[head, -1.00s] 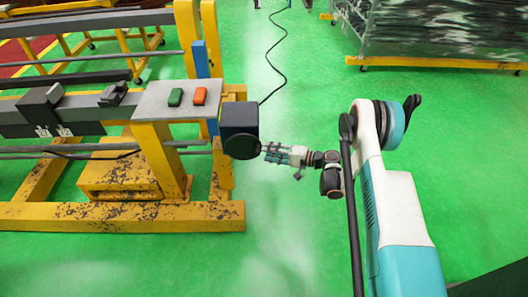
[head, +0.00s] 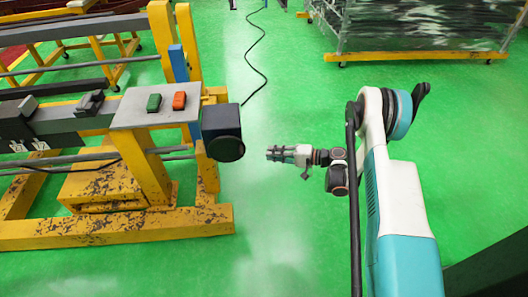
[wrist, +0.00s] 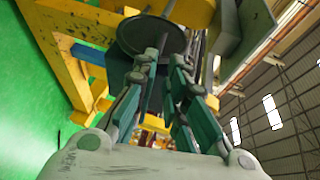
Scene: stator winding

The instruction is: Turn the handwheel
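The handwheel (head: 227,148) is a dark round disc on the end of a dark block at the right end of the yellow machine. My gripper (head: 269,153) is to the right of it in the head view, with a strip of green floor showing between them. In the wrist view the disc (wrist: 140,34) is just beyond the fingertips, partly covered by them. My gripper (wrist: 164,62) has its two green-sided fingers apart, with a narrow gap and nothing held between them. The wheel's far side is hidden.
The machine's top plate (head: 146,108) carries a green button (head: 154,103) and an orange button (head: 179,101). Its yellow base beam (head: 120,228) runs along the floor. A wheeled rack (head: 420,40) stands at the back right. A black cable (head: 250,62) lies on the floor.

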